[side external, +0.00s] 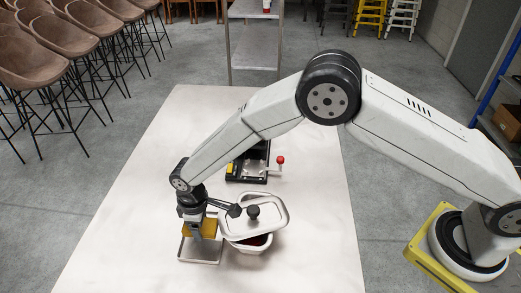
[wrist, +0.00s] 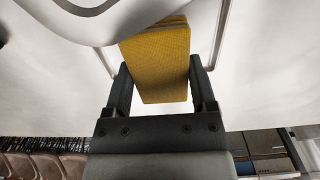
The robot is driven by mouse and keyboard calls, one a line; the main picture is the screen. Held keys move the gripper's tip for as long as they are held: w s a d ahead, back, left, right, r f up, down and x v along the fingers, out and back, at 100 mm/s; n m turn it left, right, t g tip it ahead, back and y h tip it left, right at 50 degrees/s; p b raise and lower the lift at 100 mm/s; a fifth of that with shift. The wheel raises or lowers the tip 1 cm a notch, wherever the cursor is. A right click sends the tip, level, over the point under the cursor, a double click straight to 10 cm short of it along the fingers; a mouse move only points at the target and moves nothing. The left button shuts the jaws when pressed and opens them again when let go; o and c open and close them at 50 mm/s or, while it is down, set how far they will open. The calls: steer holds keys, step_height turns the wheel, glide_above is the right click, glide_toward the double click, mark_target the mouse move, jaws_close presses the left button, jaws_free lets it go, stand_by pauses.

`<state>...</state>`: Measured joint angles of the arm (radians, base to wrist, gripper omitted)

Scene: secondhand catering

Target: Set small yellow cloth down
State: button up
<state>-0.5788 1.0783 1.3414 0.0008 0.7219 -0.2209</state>
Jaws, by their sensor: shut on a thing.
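The small yellow cloth (side external: 209,228) is a folded block held between the fingers of my gripper (side external: 196,226). In the wrist view the cloth (wrist: 160,60) sits between the two dark fingers of my gripper (wrist: 160,80), one on each side. My gripper is shut on it and points down. The cloth is over the far part of a shallow metal tray (side external: 199,261). I cannot tell whether it touches the tray.
A white tub (side external: 252,247) with a tilted lid (side external: 270,215) and black knob stands close to the right of the tray. A dark device (side external: 247,175) with a red-knobbed lever is behind. The table (side external: 130,200) is clear on the left and front right.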

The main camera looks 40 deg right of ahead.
mark_target(202, 230)
steer(key=shift+w+d+f, duration=0.15)
steer(key=shift+f, duration=1.6)
steer(key=shift+f, duration=0.15)
steer(key=o, duration=1.1)
steer(key=shift+r, duration=0.2)
step_height(202, 230, up, 12)
steer(key=shift+f, duration=0.1)
